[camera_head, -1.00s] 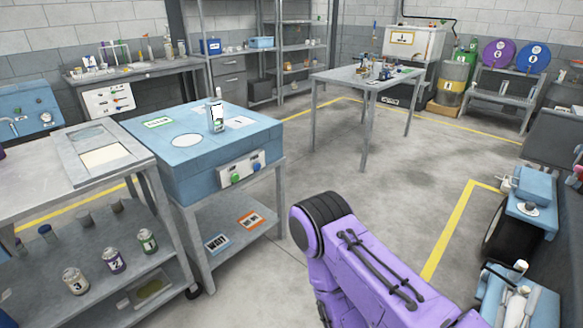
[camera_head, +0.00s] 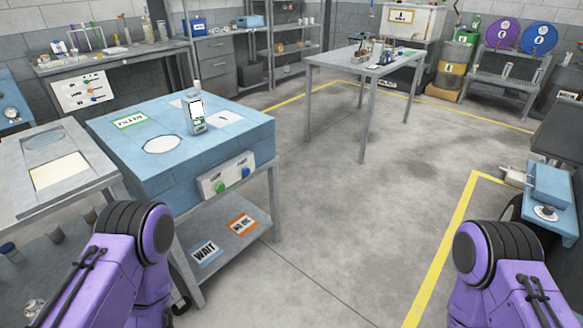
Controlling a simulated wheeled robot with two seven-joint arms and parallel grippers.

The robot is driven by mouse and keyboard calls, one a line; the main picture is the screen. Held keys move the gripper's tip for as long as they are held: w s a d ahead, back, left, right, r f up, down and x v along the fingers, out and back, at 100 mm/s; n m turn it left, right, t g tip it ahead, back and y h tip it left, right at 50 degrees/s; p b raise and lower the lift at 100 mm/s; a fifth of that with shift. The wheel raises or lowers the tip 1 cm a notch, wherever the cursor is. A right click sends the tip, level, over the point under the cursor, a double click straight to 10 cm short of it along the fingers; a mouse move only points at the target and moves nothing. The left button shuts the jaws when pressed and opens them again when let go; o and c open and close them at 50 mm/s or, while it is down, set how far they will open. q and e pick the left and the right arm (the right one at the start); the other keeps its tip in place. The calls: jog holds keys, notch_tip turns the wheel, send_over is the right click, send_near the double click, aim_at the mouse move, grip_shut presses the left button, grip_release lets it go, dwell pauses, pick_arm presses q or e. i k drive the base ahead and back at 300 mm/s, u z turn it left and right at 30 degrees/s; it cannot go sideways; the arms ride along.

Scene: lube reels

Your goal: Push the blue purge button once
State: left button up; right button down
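A white button panel (camera_head: 232,180) is on the front face of a light blue bench unit (camera_head: 140,180). It carries a green button (camera_head: 219,187) at the left and a small blue button (camera_head: 246,173) at the right. Nothing stands in front of either button. My two purple arms come in at the bottom left and bottom right, both apart from the unit. Neither gripper is in view, so their state is hidden.
On the unit's top stand a small handheld device (camera_head: 197,116) and flat labels. A grey shelf (camera_head: 232,262) below bears WAIT and orange signs. A grey table (camera_head: 362,74) stands further back. Open floor (camera_head: 350,220) lies in the middle, with a blue-topped machine (camera_head: 549,188) at right.

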aim_at(245, 172)
jog(key=i, duration=0.85)
jog(key=u, duration=0.8)
jog(key=i, duration=0.4)
jog(key=u, duration=0.3)
